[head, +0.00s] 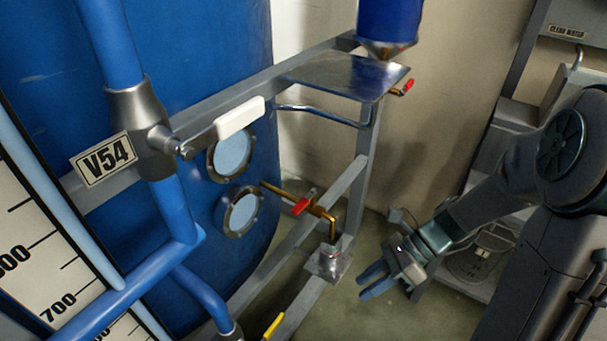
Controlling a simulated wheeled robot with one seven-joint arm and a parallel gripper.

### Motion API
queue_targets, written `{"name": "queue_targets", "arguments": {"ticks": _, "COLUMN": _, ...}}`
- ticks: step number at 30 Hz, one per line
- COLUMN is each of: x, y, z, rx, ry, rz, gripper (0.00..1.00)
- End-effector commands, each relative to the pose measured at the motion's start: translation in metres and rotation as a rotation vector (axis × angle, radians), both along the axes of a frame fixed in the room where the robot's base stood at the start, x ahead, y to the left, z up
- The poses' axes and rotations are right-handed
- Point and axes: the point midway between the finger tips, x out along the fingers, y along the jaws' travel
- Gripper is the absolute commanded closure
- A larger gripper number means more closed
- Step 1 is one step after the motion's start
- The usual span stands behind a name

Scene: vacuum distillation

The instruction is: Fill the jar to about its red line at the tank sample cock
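The tank sample cock (302,206) is a brass tap with a red handle. Its pipe comes out of the blue tank (225,60) and bends down at its right end. A small jar (330,257) stands on a small metal bracket (341,271) under that outlet and looks upright. Its red line and any liquid in it are too small to tell. My gripper (364,284) is to the right of the jar and lower in the picture, apart from it. Its blue fingers point left, look spread, and hold nothing that I can see.
A grey frame rail (345,190) runs beside the cock. Above it are a metal shelf (335,75) and a blue vessel (390,20) with another red-handled tap (407,87). The V54 valve (140,130) and blue pipes fill the left. Floor (390,322) shows below my gripper.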

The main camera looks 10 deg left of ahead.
Motion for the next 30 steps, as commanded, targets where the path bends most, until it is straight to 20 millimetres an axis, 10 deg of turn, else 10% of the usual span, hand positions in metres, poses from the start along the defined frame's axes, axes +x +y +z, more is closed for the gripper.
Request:
{"name": "queue_targets", "arguments": {"ticks": 15, "x": 0.085, "y": 0.028, "z": 0.082, "rx": 0.319, "ry": 1.069, "rz": -0.769, "gripper": 0.68}}
{"name": "queue_targets", "arguments": {"ticks": 30, "x": 0.096, "y": 0.076, "z": 0.084, "rx": 0.361, "ry": 1.204, "rz": -0.824, "gripper": 0.68}}
